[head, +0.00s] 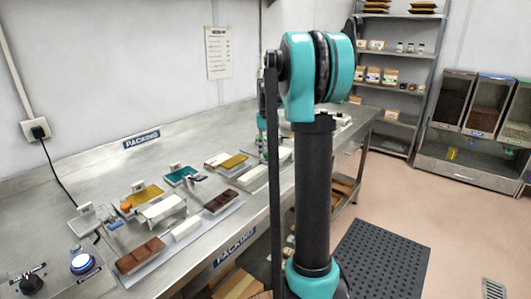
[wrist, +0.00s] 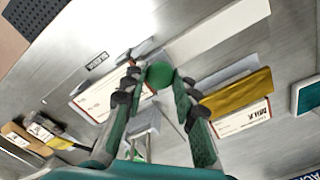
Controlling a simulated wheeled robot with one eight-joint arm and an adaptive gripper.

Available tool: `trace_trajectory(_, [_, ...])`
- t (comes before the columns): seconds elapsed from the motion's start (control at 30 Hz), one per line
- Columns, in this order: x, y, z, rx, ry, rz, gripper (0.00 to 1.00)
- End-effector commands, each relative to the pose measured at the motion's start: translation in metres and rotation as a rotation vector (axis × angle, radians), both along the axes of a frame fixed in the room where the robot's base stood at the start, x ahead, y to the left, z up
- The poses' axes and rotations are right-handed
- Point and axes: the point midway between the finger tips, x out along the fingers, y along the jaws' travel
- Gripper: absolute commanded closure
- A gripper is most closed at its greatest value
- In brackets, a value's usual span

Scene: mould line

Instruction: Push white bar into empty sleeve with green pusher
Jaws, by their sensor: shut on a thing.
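My gripper (wrist: 158,82) is shut on the green pusher, whose round green knob (wrist: 158,75) shows between the fingertips in the wrist view. The rest of the pusher is hidden or unclear. A white sleeve with print and a red line (wrist: 88,100) lies just left of the fingertips. Whether any bar is inside the printed sleeve is not clear.
A gold bar (wrist: 238,93) lies beside a sleeve marked MILK (wrist: 240,118). A teal piece (wrist: 306,96) is at far right.

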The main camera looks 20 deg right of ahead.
Motion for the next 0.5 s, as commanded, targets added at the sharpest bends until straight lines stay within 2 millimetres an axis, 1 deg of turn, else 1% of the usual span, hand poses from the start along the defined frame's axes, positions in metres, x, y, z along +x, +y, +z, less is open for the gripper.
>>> trace_trajectory(0.03, [0.0027, -0.0034, 0.0006, -0.006, -0.007, -0.003, 1.0])
trace_trajectory(0.13, [0.0031, -0.0038, 0.0008, -0.007, -0.008, -0.004, 1.0])
trace_trajectory(0.17, [0.0033, -0.004, 0.0008, -0.007, -0.008, -0.004, 0.7])
trace_trajectory(0.3, [0.003, -0.0035, 0.0007, -0.006, -0.008, -0.004, 0.52])
trace_trajectory(0.33, [0.0028, -0.0033, 0.0007, -0.006, -0.007, -0.004, 0.51])
trace_trajectory(0.5, [0.0021, -0.0026, 0.0006, -0.005, -0.006, -0.003, 0.51])
